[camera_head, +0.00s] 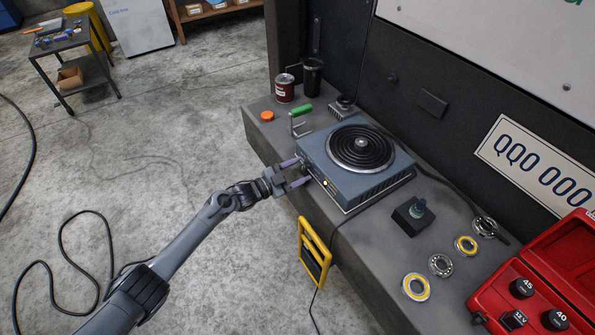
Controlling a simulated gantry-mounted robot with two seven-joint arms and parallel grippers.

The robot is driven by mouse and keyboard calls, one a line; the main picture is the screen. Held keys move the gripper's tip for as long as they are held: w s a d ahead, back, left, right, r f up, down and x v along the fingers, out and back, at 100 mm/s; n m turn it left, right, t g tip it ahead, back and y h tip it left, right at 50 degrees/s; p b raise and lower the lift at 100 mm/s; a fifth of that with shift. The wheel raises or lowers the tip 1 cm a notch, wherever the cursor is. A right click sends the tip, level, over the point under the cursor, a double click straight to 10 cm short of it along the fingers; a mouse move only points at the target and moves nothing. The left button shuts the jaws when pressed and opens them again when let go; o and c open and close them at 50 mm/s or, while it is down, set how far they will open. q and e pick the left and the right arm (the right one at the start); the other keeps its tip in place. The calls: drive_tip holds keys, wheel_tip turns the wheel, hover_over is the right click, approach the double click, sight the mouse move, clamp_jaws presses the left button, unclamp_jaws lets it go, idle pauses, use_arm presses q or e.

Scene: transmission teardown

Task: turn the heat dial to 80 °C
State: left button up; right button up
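The blue-grey hot plate (340,186) stands on the dark bench, with a round black coil burner (361,147) on top. A small yellowish light (325,183) shows on its front face. My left gripper (303,171) is at the left end of that front face. Its two purple-grey fingers are spread apart, with the tips at or very near the face. The heat dial is not clear; a small dark shape between the fingertips may be it. Its setting and marks cannot be read. I cannot tell whether the fingers touch it. My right gripper is not in view.
A black block with a knob (413,216), several bearings and a red case (485,291) lie to the right. A yellow frame (305,236) hangs at the bench's front edge.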

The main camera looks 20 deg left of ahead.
use_arm(q)
drive_tip(key=shift+a, duration=0.1)
drive_tip(key=shift+s+a+r, duration=0.1)
drive_tip(key=shift+s+a, duration=0.05)
drive_tip(key=shift+s, duration=0.1)
drive_tip(key=p+v, duration=0.4)
drive_tip(key=v, duration=0.6)
